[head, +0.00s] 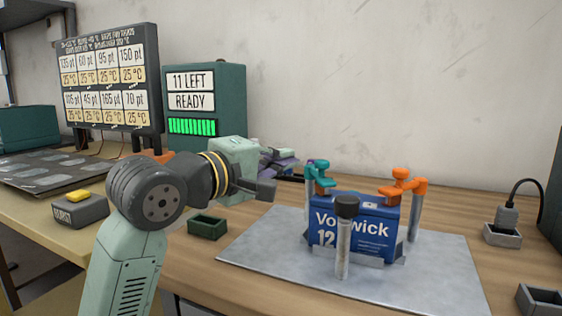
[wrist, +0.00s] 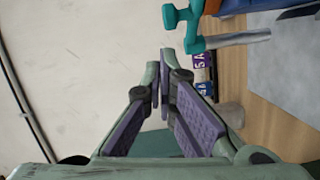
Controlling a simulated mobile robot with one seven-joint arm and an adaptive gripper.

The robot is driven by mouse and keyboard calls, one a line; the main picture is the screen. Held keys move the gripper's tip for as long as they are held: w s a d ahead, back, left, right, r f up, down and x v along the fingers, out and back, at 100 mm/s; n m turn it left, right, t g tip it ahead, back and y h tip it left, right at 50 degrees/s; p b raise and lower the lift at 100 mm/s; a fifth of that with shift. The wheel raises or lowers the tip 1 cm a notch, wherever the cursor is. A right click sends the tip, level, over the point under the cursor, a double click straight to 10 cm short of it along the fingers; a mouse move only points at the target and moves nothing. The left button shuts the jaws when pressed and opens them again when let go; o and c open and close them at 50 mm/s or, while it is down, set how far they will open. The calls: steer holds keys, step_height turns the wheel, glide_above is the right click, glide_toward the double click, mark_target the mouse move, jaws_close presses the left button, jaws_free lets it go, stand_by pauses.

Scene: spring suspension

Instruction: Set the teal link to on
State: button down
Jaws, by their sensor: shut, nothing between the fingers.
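The teal link (head: 318,172) sits at the top of a grey post at the left end of a blue battery marked "Vorwick 12" (head: 352,232). In the wrist view the teal link (wrist: 188,28) shows at the top, right of centre. My gripper (head: 290,162) is shut and empty, just left of the teal link in the head view and apparently apart from it. In the wrist view its purple-padded fingers (wrist: 165,62) meet below and left of the link. Whether the link is on or off, I cannot tell.
An orange link (head: 402,182) tops the battery's right side. A black-capped post (head: 345,210) stands in front. These stand on a grey mat (head: 440,270). A small green tray (head: 207,227) lies left of the mat. A display reads "11 LEFT READY" (head: 191,90) behind.

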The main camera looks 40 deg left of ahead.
steer(key=s+d+b, duration=0.1)
steer(key=s+d, duration=0.3)
steer(key=s, duration=0.5)
steer(key=shift+s+r, duration=0.2)
steer(key=shift+r, duration=0.1)
steer(key=shift+d, duration=0.1)
